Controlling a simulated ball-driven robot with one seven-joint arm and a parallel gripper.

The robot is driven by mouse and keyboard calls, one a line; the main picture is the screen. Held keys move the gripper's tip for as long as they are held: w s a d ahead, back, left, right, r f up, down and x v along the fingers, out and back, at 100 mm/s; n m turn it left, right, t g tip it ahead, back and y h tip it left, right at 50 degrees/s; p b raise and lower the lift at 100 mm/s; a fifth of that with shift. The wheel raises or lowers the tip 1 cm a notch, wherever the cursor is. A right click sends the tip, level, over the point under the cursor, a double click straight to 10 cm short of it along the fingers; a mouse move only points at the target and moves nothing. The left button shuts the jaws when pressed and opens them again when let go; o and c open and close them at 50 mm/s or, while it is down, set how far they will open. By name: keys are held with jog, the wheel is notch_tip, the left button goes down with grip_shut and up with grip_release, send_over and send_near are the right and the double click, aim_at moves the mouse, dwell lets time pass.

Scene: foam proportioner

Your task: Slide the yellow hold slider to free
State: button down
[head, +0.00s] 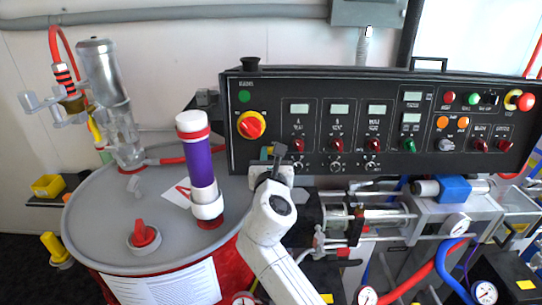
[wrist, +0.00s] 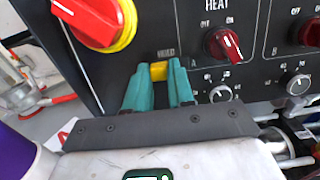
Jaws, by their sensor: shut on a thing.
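The yellow hold slider (wrist: 159,71) sits on the black control panel, just under the white HOLD label, in the wrist view. My gripper (wrist: 160,78) has its teal fingers on either side of the slider and is shut on it. Part of the slider's yellow face shows between the fingertips; the rest is hidden by them. In the head view my gripper (head: 270,153) is at the panel's lower left, below the red and yellow rotary switch, and the slider cannot be made out clearly.
The red rotary switch (wrist: 92,20) on its yellow ring is just up and left of my fingers. A red heat knob (wrist: 223,44) is close on the right. The control panel (head: 460,105) extends right. A purple cylinder (head: 199,165) stands on the drum (head: 100,215) at left.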

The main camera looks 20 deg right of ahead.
dwell(0.4)
jog(key=shift+s+d+p, duration=0.2)
jog(key=shift+d+p, duration=0.35)
jog(key=shift+d, duration=0.05)
jog(key=shift+s+d+p, duration=0.15)
jog(key=shift+d+p, duration=0.35)
jog(key=shift+d, duration=0.05)
jog(key=c, duration=1)
grip_release()
jog(key=shift+o, duration=0.2)
